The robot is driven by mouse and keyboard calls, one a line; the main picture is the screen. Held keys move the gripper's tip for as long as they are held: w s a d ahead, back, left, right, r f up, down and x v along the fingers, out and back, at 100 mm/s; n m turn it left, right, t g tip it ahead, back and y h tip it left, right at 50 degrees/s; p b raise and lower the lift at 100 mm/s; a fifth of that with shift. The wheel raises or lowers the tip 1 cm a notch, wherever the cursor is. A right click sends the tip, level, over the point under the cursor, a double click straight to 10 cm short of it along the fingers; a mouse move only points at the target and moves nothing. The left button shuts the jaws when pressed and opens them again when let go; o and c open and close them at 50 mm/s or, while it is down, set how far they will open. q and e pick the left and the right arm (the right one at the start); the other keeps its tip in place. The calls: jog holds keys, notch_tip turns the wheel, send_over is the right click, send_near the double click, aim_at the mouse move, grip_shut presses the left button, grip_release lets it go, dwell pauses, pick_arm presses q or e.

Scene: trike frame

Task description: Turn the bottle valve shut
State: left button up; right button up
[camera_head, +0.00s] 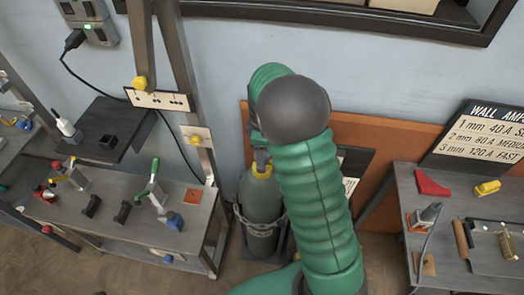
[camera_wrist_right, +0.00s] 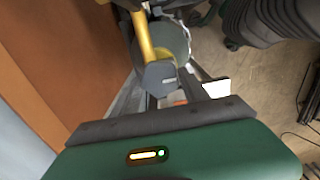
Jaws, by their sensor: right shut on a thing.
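The grey-green gas bottle (camera_head: 262,212) stands upright in a rack against the wall, with a yellow collar (camera_head: 262,171) at its neck. My right arm reaches over it, and my right gripper (camera_head: 259,152) is at the bottle's top, partly hidden by the arm. In the right wrist view, my right gripper (camera_wrist_right: 162,92) is shut on the grey valve knob (camera_wrist_right: 160,73). A yellow part (camera_wrist_right: 145,36) runs from the knob, with the bottle (camera_wrist_right: 177,45) below. The valve's turn angle cannot be told. My left gripper is not in view.
A grey workbench (camera_head: 130,222) with clamps stands left of the bottle. Another table (camera_head: 450,262) with a red piece and a yellow piece is at the right. An orange panel (camera_head: 375,130) stands behind the bottle, and a chain (camera_head: 240,218) hangs around it.

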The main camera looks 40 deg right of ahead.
jog(key=shift+c, duration=0.9)
